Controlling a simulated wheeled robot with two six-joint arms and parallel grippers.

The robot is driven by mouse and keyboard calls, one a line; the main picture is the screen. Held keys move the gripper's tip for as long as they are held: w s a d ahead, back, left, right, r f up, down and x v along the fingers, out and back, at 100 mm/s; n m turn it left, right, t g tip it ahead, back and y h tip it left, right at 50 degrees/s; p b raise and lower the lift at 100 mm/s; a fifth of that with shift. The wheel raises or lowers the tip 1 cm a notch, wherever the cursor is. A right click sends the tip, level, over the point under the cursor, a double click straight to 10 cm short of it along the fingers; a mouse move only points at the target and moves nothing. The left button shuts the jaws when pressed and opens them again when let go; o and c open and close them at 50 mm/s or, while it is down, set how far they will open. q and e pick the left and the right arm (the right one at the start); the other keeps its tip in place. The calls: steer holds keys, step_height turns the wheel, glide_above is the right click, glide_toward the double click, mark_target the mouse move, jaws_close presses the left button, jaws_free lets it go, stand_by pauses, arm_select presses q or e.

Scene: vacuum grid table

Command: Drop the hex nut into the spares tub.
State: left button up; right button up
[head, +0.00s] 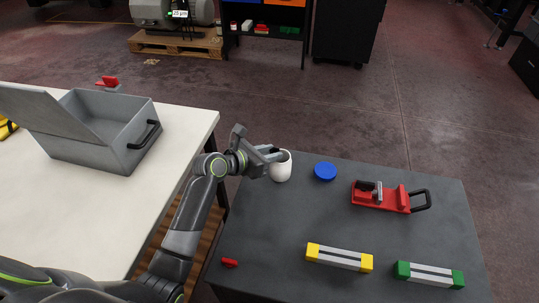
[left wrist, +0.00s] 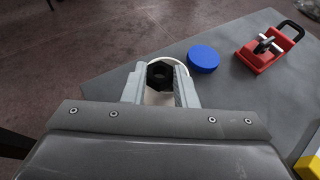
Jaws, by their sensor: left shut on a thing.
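My left gripper (head: 273,153) is shut on the black hex nut (left wrist: 160,73), which shows between its two fingers in the left wrist view. The white round tub (head: 281,171) stands upright at the far left edge of the dark table. The gripper's fingers are over the tub's mouth in the head view. In the left wrist view, the tub's rim (left wrist: 163,60) shows around and behind the nut. The height of the nut above the rim is hard to tell. My right gripper is not in view.
A blue round disc (head: 325,171) lies right of the tub. A red clamp fixture (head: 381,198) lies farther right. Yellow-ended (head: 339,258) and green-ended (head: 430,275) bars and a small red piece (head: 229,263) lie nearer. A grey open-lidded box (head: 105,130) stands on the white table.

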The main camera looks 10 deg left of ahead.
arm_select(q)
steer(key=shift+f, duration=0.25)
steer(key=o, duration=1.1)
steer(key=shift+c, duration=0.2)
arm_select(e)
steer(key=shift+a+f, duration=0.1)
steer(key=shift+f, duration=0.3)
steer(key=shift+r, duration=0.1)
arm_select(q)
steer(key=p+v, duration=1.3)
steer(key=v, duration=0.4)
steer(key=shift+s+p, duration=0.25)
steer(key=shift+p, duration=0.05)
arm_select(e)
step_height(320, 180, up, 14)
arm_select(q)
steer(key=shift+a, duration=0.1)
